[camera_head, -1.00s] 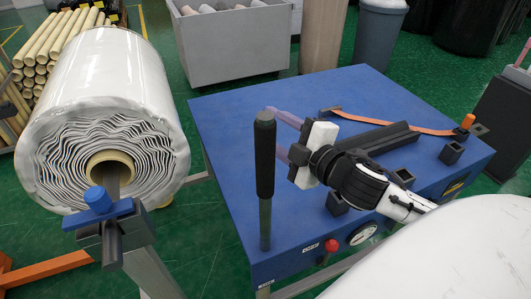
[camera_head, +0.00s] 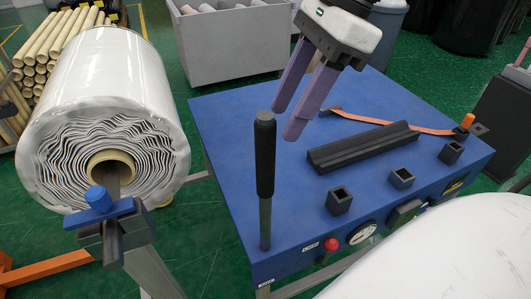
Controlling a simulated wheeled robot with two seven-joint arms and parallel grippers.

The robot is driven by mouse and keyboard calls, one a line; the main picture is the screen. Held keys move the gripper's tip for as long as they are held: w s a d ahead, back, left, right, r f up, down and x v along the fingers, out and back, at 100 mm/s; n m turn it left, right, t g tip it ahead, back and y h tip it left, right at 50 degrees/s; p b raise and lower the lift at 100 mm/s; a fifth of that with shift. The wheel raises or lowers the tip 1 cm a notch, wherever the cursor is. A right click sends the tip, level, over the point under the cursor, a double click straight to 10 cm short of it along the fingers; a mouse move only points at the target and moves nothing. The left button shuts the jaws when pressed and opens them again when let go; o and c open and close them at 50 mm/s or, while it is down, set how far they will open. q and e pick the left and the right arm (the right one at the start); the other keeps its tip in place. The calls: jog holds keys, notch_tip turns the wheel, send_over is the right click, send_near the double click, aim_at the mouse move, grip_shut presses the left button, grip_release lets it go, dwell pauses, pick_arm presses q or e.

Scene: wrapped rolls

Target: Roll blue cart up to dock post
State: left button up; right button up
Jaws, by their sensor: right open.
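The blue cart (camera_head: 230,130) has a flat blue top and stands in the middle of the head view. An upright handle with a black grip (camera_head: 265,155) rises from its near left corner. My right gripper (camera_head: 287,122) is open and empty, its two purple fingers pointing down above the cart top, just right of the handle's upper end and apart from it. The dock post cannot be told for sure; a grey stand with a blue clamp (camera_head: 97,203) is at the left, in front of the white roll. My left gripper is not in view.
A large white wrapped roll (camera_head: 105,70) lies left of the cart. A black V-block (camera_head: 360,147), several square sockets and an orange strap (camera_head: 400,122) are on the cart top. A grey bin (camera_head: 235,50) stands behind. Green floor shows between roll and cart.

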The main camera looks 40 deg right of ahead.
aim_at(258, 170)
jog(key=x, duration=1)
jog(key=shift+r, duration=0.1)
grip_shut()
